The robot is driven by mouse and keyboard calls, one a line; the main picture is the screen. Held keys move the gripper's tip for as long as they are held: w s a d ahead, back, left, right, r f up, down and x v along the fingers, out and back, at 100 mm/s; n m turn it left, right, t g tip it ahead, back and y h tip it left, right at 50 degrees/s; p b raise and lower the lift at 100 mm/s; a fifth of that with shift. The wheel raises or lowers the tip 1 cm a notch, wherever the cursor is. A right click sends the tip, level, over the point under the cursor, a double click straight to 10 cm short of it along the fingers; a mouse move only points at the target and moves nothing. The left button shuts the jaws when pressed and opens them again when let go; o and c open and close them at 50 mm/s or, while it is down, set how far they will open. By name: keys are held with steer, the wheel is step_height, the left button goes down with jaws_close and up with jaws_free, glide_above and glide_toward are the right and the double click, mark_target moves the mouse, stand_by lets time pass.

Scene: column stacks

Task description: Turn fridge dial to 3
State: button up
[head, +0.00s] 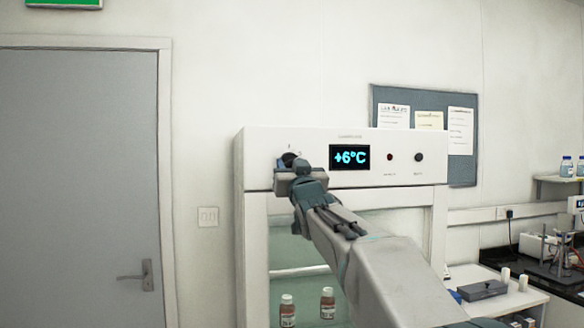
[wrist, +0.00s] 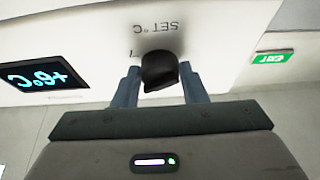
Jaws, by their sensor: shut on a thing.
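The fridge dial is a dark round knob (head: 289,158) at the left of the white control panel. In the wrist view the black dial (wrist: 160,70) sits between the two fingers of my gripper (wrist: 160,88), under upside-down "SET °C" lettering. My gripper (head: 297,172) is shut on the dial, reaching it from the front. The blue display (head: 350,157) to the right of the dial reads +6°C; it also shows upside down in the wrist view (wrist: 38,78). The dial's number marks are mostly hidden, so its pointer setting cannot be read.
A small red light (head: 390,157) and a black knob (head: 418,157) are right of the display. Brown bottles (head: 288,312) stand inside the fridge below my arm. A grey door (head: 80,180) is at the left, and a bench (head: 500,292) with equipment at the right.

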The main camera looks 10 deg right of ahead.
steer(key=shift+n, duration=0.3)
steer(key=shift+d+r+n+g+y+p, duration=0.15)
steer(key=shift+n+g+y+p, duration=0.45)
steer(key=shift+n+y+p, duration=1.35)
steer(key=shift+d+r+n+g+y+p, duration=0.25)
steer(key=shift+n+g+p, duration=0.5)
steer(key=shift+n, duration=2.35)
steer(key=shift+d+f+n+g+y+p, duration=0.1)
steer(key=shift+n+g+y+p, duration=0.35)
steer(key=shift+n+y+p, duration=1.55)
steer(key=shift+n+h+b, duration=0.35)
steer(key=shift+n+h, duration=0.45)
steer(key=shift+n, duration=0.05)
steer(key=o, duration=1)
steer(key=shift+c, duration=0.2)
